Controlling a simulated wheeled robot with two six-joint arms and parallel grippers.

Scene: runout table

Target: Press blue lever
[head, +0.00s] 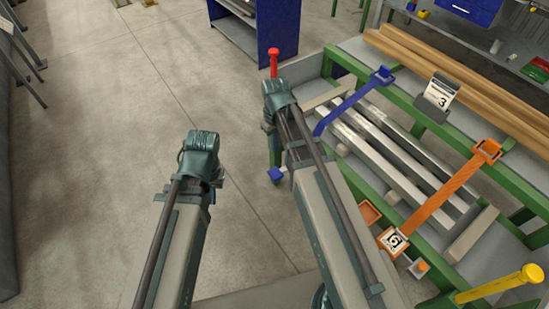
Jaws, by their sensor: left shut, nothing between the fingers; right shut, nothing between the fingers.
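A long blue bar (345,106) slants over the green-framed table, from a blue block at its far right end down towards my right arm. A small blue block (276,174) shows just left of my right forearm. My arm covers the space between them, so I cannot tell whether they join. My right gripper (277,94) is shut and empty, in front of a red knob (274,58); I cannot tell whether they touch. My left gripper (200,145) is shut and empty over the grey floor, left of and apart from the blue block. Its fingertips are hard to make out.
An orange bar (450,190) crosses the table (408,82) at right, with an orange knob (421,266) below it. A yellow lever (500,286) is at bottom right.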

